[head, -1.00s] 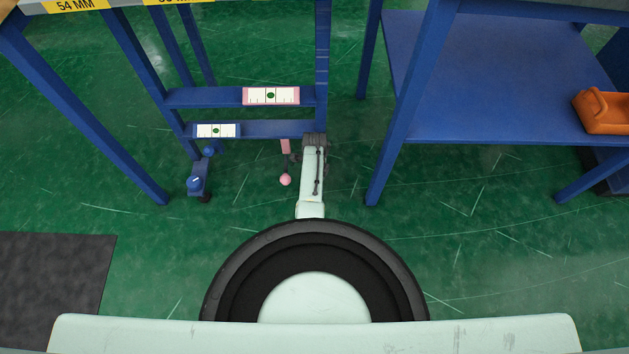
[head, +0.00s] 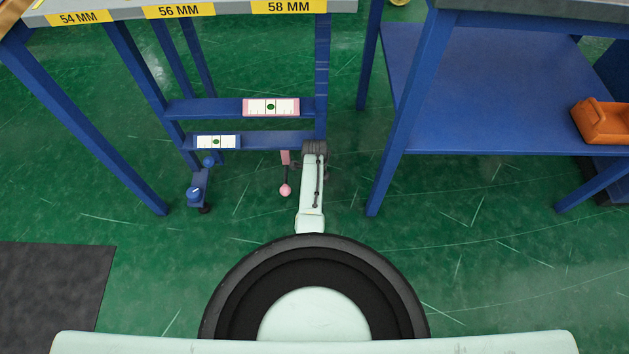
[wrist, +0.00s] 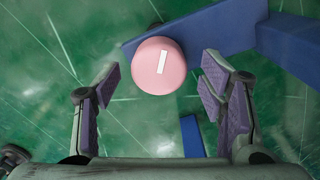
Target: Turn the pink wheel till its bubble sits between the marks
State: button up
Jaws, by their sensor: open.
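The pink wheel (wrist: 159,66), a round disc with a white bar mark, shows in the wrist view just beyond my fingertips. My gripper (wrist: 152,85) is open, one finger on each side and apart from the wheel. In the head view my arm comes down over that spot, and the wheel and fingers cannot be made out. The pink-ended vial (head: 271,107) lies on the upper blue crossbar. Its green bubble appears near the middle, with fine marks around it; exact centring is too small to tell.
A second vial (head: 217,142) with blue ends sits on the lower crossbar. A blue wheel (head: 195,194) is at the left foot. A pink ball (head: 285,190) hangs left of my arm. A blue shelf (head: 480,100) holds an orange tool box (head: 602,122). A dark mat (head: 50,295) lies left.

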notch_tip(320, 180, up, 10)
dwell(0.4)
jog(key=shift+r, duration=0.1)
